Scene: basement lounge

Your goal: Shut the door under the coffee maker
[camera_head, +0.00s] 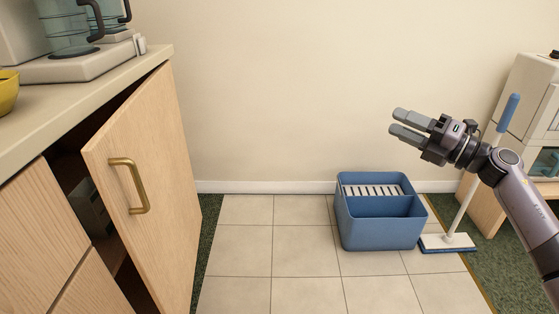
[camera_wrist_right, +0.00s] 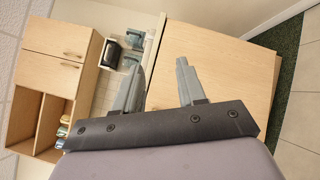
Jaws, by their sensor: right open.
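The light wood cabinet door (camera_head: 150,190) stands ajar under the counter at the left of the head view. A brass handle (camera_head: 130,187) is on its outer face. The coffee maker (camera_head: 75,40) stands on the counter above it, cut off by the frame edge. My right gripper (camera_head: 397,122) is open and empty, in the air at the right, well apart from the door. In the right wrist view its two grey fingers (camera_wrist_right: 158,85) are spread, with the wood door (camera_wrist_right: 220,70) beyond them. My left gripper is not in view.
A blue bucket (camera_head: 380,235) stands on the tiled floor, with a mop (camera_head: 447,241) beside it. A yellow bowl (camera_head: 8,92) sits on the counter (camera_head: 95,92). The tiles (camera_head: 240,250) between door and bucket are clear. A wooden stand (camera_head: 487,200) is at the right.

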